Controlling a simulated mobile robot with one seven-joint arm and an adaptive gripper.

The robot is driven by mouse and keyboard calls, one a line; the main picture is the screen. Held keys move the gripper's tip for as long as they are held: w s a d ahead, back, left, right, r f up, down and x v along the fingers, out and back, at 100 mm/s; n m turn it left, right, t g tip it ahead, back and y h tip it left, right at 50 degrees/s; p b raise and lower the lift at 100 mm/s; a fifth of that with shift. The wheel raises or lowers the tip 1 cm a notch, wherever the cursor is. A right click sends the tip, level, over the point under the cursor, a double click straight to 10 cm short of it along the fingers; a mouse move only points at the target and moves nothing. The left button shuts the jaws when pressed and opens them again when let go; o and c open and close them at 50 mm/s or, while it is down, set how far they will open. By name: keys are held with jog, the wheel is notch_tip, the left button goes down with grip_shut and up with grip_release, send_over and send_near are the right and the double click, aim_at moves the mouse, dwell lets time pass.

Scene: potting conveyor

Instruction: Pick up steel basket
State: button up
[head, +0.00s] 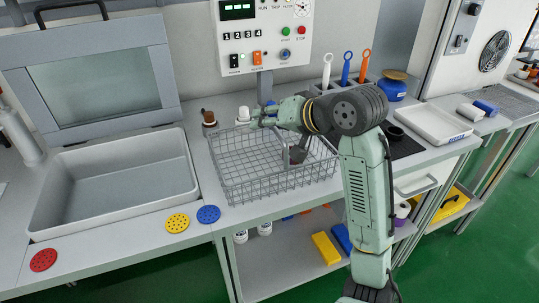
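The steel basket (240,190) is a grey wire basket standing on the bench in the middle of the head view. A small dark object (297,154) shows in its right part. My gripper (258,115) is over the far side of the basket, near its back rim. My arm comes in from the right, and its wrist covers the basket's back right corner. The fingers are small and partly hidden here, so I cannot tell whether they are open or shut, or whether they touch the rim.
A sink-like tray (120,190) stands left of the basket. Red (43,260), yellow (177,223) and blue (208,214) discs lie along the front edge. A brown bottle (209,118) and a white-capped container (243,113) stand behind the basket. A control panel (262,40) rises at the back.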

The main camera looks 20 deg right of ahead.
grip_shut()
dwell(0.4)
dwell(0.6)
